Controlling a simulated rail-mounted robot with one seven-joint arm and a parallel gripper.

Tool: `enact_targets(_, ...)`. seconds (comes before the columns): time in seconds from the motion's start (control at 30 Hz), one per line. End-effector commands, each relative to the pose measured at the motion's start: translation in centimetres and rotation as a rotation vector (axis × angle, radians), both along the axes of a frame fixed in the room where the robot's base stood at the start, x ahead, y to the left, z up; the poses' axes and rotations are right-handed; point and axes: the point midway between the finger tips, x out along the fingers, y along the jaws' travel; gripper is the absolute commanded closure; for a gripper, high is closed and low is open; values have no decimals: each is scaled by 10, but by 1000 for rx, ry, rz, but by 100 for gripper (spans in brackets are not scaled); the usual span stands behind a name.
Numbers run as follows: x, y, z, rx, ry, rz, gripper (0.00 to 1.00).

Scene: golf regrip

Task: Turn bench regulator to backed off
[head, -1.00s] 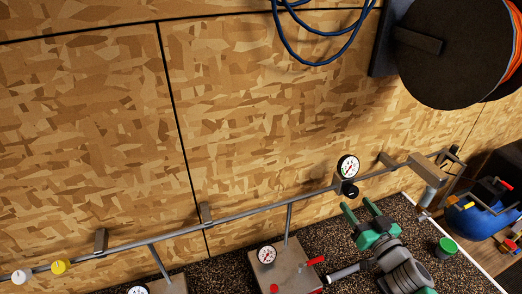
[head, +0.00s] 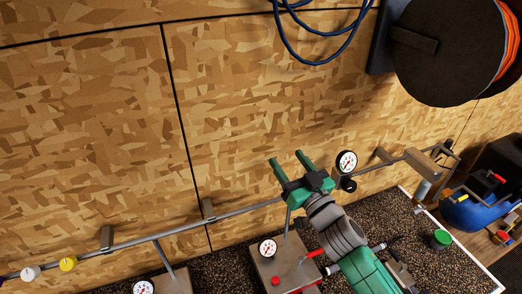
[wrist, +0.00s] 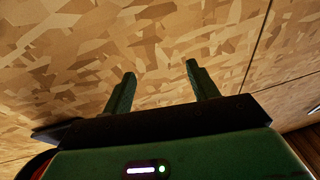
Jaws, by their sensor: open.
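A regulator with a round white-faced gauge (head: 346,162) sits on the grey pipe along the wall in the head view. A black knob (head: 349,184) hangs just below the gauge; its setting is too small to read. My green gripper (head: 287,159) is open and empty, to the left of the regulator and apart from it, with its fingers towards the wall. The wrist view shows my two fingers (wrist: 160,72) spread with only wood panel beyond them. The regulator is not in the wrist view.
The grey pipe (head: 245,211) runs along the wall on brackets. Below it, metal boxes with gauges (head: 267,248) and a red lever (head: 316,254) stand on the speckled bench. A green-lidded cup (head: 441,239) is at right. A large reel (head: 445,50) hangs at upper right.

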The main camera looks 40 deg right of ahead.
Motion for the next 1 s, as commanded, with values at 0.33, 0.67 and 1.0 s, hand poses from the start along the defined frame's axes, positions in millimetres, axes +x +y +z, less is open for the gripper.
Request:
enact_targets(0.33,21,36,40,-23,-45,29,41)
enact_targets(0.67,24,42,46,-26,-53,32,41)
enact_targets(1.0,24,42,46,-26,-52,34,41)
